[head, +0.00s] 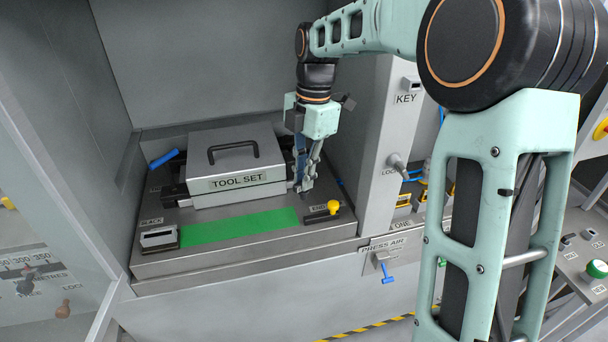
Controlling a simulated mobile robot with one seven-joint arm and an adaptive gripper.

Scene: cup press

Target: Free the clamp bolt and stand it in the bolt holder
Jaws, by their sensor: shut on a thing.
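My gripper (304,187) points down at the right side of the grey tool set box (236,165), just above the metal bench plate. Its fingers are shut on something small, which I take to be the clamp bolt. The fingers hide most of it, and I cannot tell whether it is still seated in the clamp. A dark clamp part (175,194) shows at the box's left side. I cannot make out the bolt holder for certain.
A green strip (240,226) lies in front of the box. A small labelled block (159,238) stands at its left, a yellow-knobbed lever (333,208) at its right. A blue handle (164,159) is behind left. A grey pillar (385,150) rises close on the right.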

